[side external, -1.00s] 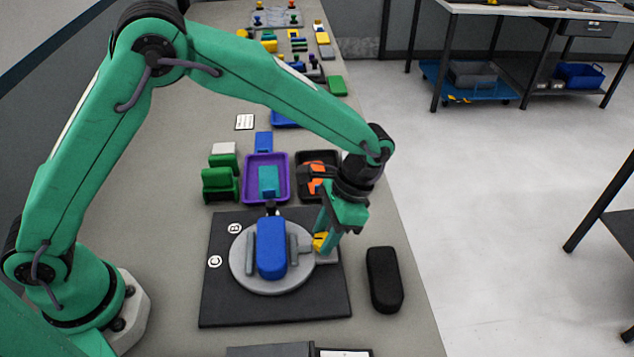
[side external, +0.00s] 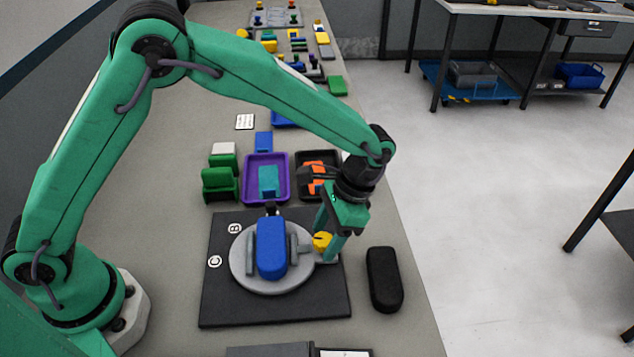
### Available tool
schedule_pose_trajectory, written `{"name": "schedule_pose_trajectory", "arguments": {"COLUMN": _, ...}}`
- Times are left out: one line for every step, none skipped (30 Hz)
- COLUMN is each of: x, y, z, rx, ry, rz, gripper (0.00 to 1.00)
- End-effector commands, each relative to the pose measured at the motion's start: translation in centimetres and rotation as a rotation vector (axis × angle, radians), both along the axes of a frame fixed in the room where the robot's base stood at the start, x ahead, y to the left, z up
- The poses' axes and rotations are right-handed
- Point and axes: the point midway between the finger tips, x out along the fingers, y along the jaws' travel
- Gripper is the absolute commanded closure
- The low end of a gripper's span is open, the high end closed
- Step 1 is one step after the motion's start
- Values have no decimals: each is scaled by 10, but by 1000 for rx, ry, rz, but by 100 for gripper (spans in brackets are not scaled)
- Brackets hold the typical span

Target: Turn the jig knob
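The jig is a dark square base (side external: 222,305) with a round grey plate (side external: 243,281) on it. A blue rounded block (side external: 271,250) sits on the plate between grey side bars. The yellow knob (side external: 322,240) is at the right side of the jig, beside a small grey bracket (side external: 305,246). My gripper (side external: 327,241) points down at the knob, with one finger behind it and one on its right. The knob fills the gap between the fingers, and the fingers appear closed on it. The knob's far side is partly hidden.
A black rounded block (side external: 383,279) lies close to the right of the jig. Behind are a purple tray (side external: 249,187), a black tray (side external: 331,158) with orange parts and green blocks (side external: 219,184). The bench's right edge is near the black block.

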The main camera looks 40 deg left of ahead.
Motion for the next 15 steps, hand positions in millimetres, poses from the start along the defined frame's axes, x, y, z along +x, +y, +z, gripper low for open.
{"name": "schedule_pose_trajectory", "arguments": {"x": 0, "y": 0, "z": 0, "rx": 1, "ry": 1, "rz": 1, "gripper": 43}}
{"name": "schedule_pose_trajectory", "arguments": {"x": 0, "y": 1, "z": 0, "rx": 0, "ry": 1, "rz": 2, "gripper": 43}}
{"name": "schedule_pose_trajectory", "arguments": {"x": 0, "y": 1, "z": 0, "rx": 0, "ry": 1, "rz": 2, "gripper": 43}}
{"name": "schedule_pose_trajectory", "arguments": {"x": 0, "y": 1, "z": 0, "rx": 0, "ry": 1, "rz": 2, "gripper": 43}}
{"name": "schedule_pose_trajectory", "arguments": {"x": 0, "y": 1, "z": 1, "rx": 0, "ry": 1, "rz": 2, "gripper": 43}}
{"name": "schedule_pose_trajectory", "arguments": {"x": 1, "y": 1, "z": 2, "rx": 1, "ry": 1, "rz": 3, "gripper": 43}}
{"name": "schedule_pose_trajectory", "arguments": {"x": 1, "y": 1, "z": 3, "rx": 1, "ry": 1, "rz": 3, "gripper": 43}}
{"name": "schedule_pose_trajectory", "arguments": {"x": 2, "y": 0, "z": 4, "rx": 0, "ry": 0, "rz": 3, "gripper": 43}}
{"name": "schedule_pose_trajectory", "arguments": {"x": 2, "y": 0, "z": 6, "rx": 0, "ry": -1, "rz": 3, "gripper": 43}}
{"name": "schedule_pose_trajectory", "arguments": {"x": 3, "y": -1, "z": 7, "rx": 0, "ry": -1, "rz": 3, "gripper": 43}}
{"name": "schedule_pose_trajectory", "arguments": {"x": 4, "y": -1, "z": 10, "rx": 0, "ry": -1, "rz": 3, "gripper": 43}}
{"name": "schedule_pose_trajectory", "arguments": {"x": 5, "y": -2, "z": 13, "rx": 0, "ry": 0, "rz": 3, "gripper": 43}}
{"name": "schedule_pose_trajectory", "arguments": {"x": 6, "y": -2, "z": 16, "rx": 0, "ry": -1, "rz": 3, "gripper": 43}}
{"name": "schedule_pose_trajectory", "arguments": {"x": 7, "y": -3, "z": 19, "rx": -1, "ry": -2, "rz": 3, "gripper": 43}}
{"name": "schedule_pose_trajectory", "arguments": {"x": 9, "y": -4, "z": 23, "rx": 0, "ry": -1, "rz": 3, "gripper": 43}}
